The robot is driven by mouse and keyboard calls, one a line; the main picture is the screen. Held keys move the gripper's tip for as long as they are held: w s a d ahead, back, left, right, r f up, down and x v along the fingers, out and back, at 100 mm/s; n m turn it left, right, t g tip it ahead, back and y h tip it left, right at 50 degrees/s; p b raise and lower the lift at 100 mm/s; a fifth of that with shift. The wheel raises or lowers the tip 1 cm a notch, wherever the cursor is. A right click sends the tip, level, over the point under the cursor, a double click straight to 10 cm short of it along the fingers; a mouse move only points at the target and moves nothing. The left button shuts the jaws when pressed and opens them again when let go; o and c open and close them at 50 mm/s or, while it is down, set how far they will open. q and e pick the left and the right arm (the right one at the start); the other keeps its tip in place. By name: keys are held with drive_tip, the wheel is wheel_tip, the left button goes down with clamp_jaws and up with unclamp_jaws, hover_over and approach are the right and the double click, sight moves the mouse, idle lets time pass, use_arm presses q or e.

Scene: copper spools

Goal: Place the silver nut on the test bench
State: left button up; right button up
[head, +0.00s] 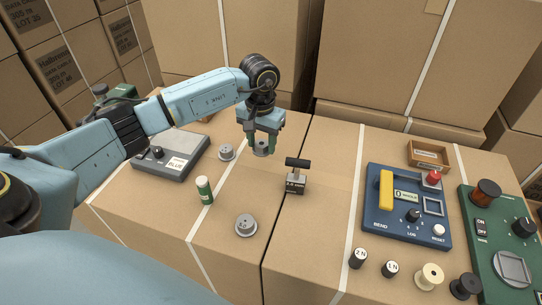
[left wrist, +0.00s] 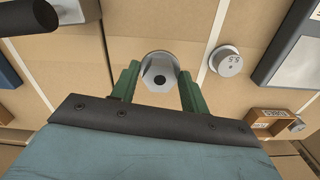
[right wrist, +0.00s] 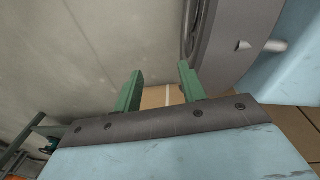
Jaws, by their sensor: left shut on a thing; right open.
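The silver nut (left wrist: 158,75) is held between the two green fingers of my left gripper (left wrist: 158,88). Its hexagonal face and dark centre hole show in the left wrist view. In the head view my left gripper (head: 262,146) hangs over the far part of the box top, between the grey labelled device and the black-handled piece, with the grey nut low in its jaws. No label reading "test bench" is legible; a blue panel (head: 377,228) marked BEND stands at the right. My right gripper (right wrist: 160,90) is open and empty, seen only in the right wrist view.
A grey device (head: 165,168) labelled BLUE stands left. Grey discs (head: 246,225) (head: 227,152), a green-wrapped cylinder (head: 204,190) and a black-handled piece (head: 296,178) stand around the middle. A green panel (head: 487,260) and spools (head: 429,277) are at right. Tall cartons close off the back.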

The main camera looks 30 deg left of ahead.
sight(263, 164)
use_arm(q)
drive_tip(key=shift+f, duration=0.8)
wheel_tip(263, 164, down, 3)
drive_tip(key=shift+f, duration=0.3)
drive_tip(key=shift+r, duration=0.1)
drive_tip(key=shift+b, duration=0.35)
use_arm(e)
drive_tip(key=shift+w+d+f, duration=0.3)
drive_tip(key=shift+w+d, duration=0.1)
drive_tip(key=shift+w, duration=0.3)
